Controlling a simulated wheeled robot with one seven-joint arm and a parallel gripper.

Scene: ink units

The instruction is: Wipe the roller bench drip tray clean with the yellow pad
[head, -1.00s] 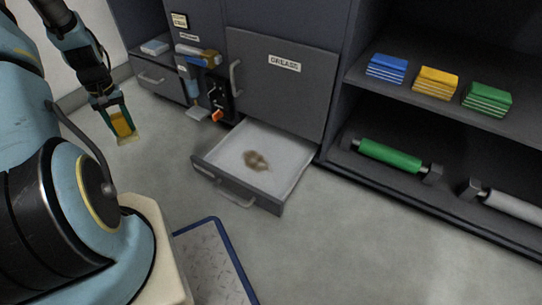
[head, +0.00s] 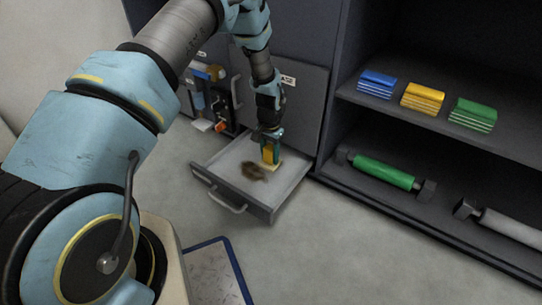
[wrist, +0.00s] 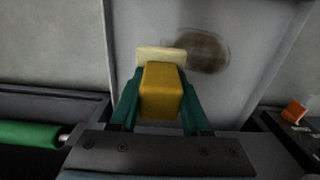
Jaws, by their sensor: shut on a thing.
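The drip tray (head: 222,169) is a pulled-out grey drawer with a pale floor and a front handle. A brown stain (head: 253,171) lies near the middle of its floor; it also shows blurred in the wrist view (wrist: 205,52). My gripper (head: 269,146) is shut on the yellow pad (wrist: 160,92), a yellow block with a pale face at its end. The pad (head: 268,157) is over the tray, just right of and behind the stain in the head view. I cannot tell whether the pale face touches the tray floor.
A cabinet at right holds blue (head: 377,84), yellow (head: 422,98) and green (head: 473,114) stacks on a shelf. A green roller (head: 383,170) and a grey roller (head: 500,224) lie below. An orange-tipped fixture (head: 221,126) stands left of the tray. The floor in front is open.

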